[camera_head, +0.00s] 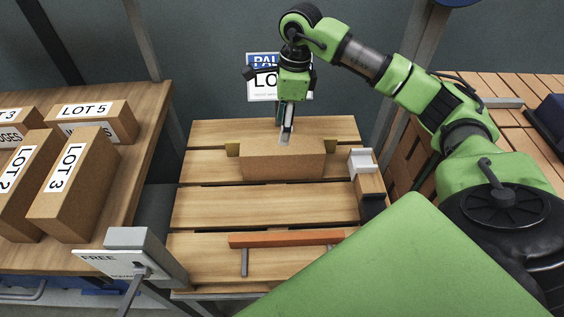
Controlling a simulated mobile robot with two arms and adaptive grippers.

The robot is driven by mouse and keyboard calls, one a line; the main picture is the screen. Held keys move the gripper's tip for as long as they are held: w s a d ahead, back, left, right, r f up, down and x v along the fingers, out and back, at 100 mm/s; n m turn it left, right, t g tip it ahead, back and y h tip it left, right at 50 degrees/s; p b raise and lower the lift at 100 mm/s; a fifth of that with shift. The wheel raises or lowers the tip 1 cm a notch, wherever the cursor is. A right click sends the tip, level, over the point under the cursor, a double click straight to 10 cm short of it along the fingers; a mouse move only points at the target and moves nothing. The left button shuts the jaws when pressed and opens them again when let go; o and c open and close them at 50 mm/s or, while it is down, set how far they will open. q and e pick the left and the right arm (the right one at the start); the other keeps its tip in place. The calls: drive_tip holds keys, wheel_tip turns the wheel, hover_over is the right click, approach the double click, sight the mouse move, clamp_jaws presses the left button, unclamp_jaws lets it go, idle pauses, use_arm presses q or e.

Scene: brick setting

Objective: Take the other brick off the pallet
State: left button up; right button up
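A brown brick (282,163) lies crosswise on the slatted wooden pallet (255,204), near its far end. Small yellowish pieces show at both ends of the brick. My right gripper (286,138) points down over the brick's middle, with its fingers at the brick's top face. It is seen edge-on, so I cannot tell if the fingers are apart or closed on anything. A sign (263,62) reading "PAL..." and "LO..." stands behind, partly hidden by the gripper. My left gripper is out of view.
An orange bar (285,239) lies across the pallet's near part. A grey-white fixture (361,161) stands at its right edge. The left table (150,112) holds several bricks with LOT labels. A post with a "FREE" sign (112,263) stands nearer. More bricks show at right.

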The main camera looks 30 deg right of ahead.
sight(281, 147)
drive_tip(key=f, duration=0.7)
drive_tip(key=shift+w+a+f+p, duration=0.15)
drive_tip(key=shift+w+a+p, duration=0.05)
drive_tip(key=shift+a+p, duration=0.15)
drive_tip(key=shift+f, duration=0.9)
wheel_tip(281, 147, down, 4)
drive_tip(key=shift+f+p, duration=0.15)
drive_tip(key=shift+p, duration=0.5)
drive_tip(key=c, duration=1.3)
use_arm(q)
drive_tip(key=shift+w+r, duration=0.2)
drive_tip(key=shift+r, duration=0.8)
use_arm(e)
drive_tip(key=shift+w, duration=0.15)
clamp_jaws()
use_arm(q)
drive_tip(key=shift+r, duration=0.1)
use_arm(e)
drive_tip(key=shift+r, duration=0.25)
